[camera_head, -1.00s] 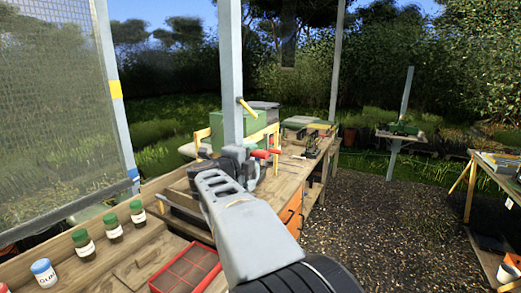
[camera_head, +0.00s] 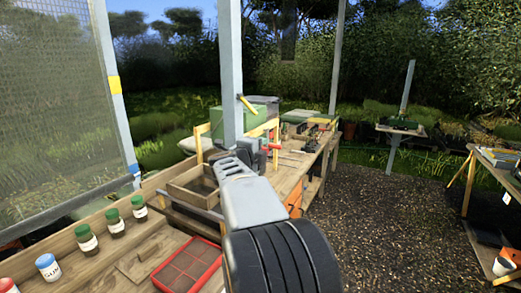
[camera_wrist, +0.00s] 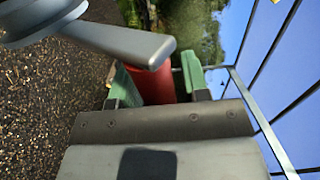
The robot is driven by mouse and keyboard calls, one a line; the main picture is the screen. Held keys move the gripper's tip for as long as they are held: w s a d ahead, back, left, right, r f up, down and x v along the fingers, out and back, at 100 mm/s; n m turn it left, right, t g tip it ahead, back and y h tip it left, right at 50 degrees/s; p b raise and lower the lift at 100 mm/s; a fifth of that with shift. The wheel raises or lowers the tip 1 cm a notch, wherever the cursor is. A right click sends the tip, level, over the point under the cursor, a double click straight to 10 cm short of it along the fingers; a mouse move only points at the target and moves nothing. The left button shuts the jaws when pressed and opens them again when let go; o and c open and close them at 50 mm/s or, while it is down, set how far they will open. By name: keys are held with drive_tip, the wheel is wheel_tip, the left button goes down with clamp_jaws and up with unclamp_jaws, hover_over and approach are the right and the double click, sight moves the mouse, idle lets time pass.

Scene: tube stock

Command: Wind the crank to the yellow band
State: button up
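The yellow band (camera_head: 114,84) is on the grey post at the left, beside a mesh screen (camera_head: 50,120). A blue band (camera_head: 134,169) is lower on that post, and the screen's lower edge meets the post near it. The crank's red handle (camera_wrist: 154,84) stands between my gripper's green fingertips (camera_wrist: 158,82) in the wrist view, and they appear closed on it. The crank's grey arm (camera_wrist: 120,40) extends to the upper left from the handle's top. In the head view my arm partly hides the crank at the middle post (camera_head: 230,70).
A workbench (camera_head: 130,255) runs along the left with green-lidded jars (camera_head: 112,222), a blue-lidded jar (camera_head: 47,267) and a red tray (camera_head: 187,266). A wooden box (camera_head: 190,188) sits beside the middle post. Another table (camera_head: 480,185) stands at the right. The gravel between is clear.

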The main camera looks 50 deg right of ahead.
clamp_jaws()
drive_tip(key=shift+f+b, duration=0.15)
drive_tip(key=shift+b, duration=0.15)
